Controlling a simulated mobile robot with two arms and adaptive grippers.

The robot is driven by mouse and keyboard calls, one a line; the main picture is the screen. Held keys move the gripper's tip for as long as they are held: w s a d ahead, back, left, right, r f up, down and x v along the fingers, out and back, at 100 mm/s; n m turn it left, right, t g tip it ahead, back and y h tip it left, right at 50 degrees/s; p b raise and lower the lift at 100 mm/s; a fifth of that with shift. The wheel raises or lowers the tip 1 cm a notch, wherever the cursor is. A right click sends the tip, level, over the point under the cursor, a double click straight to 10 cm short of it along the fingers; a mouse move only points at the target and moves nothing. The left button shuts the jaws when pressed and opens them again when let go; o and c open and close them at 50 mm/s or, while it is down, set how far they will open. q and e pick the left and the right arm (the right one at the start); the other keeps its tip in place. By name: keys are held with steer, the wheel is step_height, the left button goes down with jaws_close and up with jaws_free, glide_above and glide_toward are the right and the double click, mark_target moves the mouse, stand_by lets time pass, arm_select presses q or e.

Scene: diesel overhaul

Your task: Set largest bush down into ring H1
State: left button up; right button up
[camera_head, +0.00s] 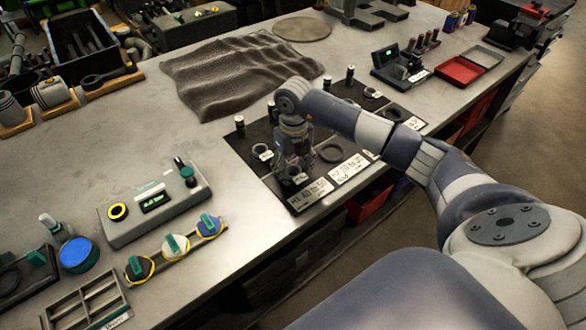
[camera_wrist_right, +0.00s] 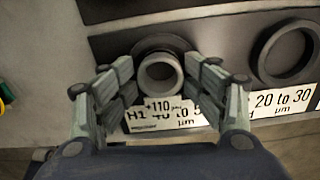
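The bush (camera_wrist_right: 160,74) is a short light-grey sleeve, seen end-on between the fingertips of my right gripper (camera_wrist_right: 160,64). The fingers are closed in on its two sides. The right gripper (camera_head: 295,168) points down over the front left of the dark board in the head view. Ring H1 (camera_wrist_right: 148,43) is a dark ring just behind the bush in the wrist view, partly covered by it. I cannot tell whether the bush is inside the ring or above it. A "+110 µm" tag shows below the bush. My left gripper is not in view.
The dark board (camera_head: 243,143) carries other rings and upright posts; another ring (camera_wrist_right: 284,50) lies right of H1. A grey gauge box (camera_head: 155,203) and coloured knobs stand to the left. A wrinkled dark cloth (camera_head: 240,72) lies behind. Bare bench is left of the board.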

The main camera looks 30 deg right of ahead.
steer(key=shift+s+f, duration=0.15)
steer(key=shift+d+r, duration=0.1)
steer(key=shift+r, duration=0.1)
step_height(320, 180, up, 12)
steer(key=shift+f, duration=0.1)
stand_by(0.7)
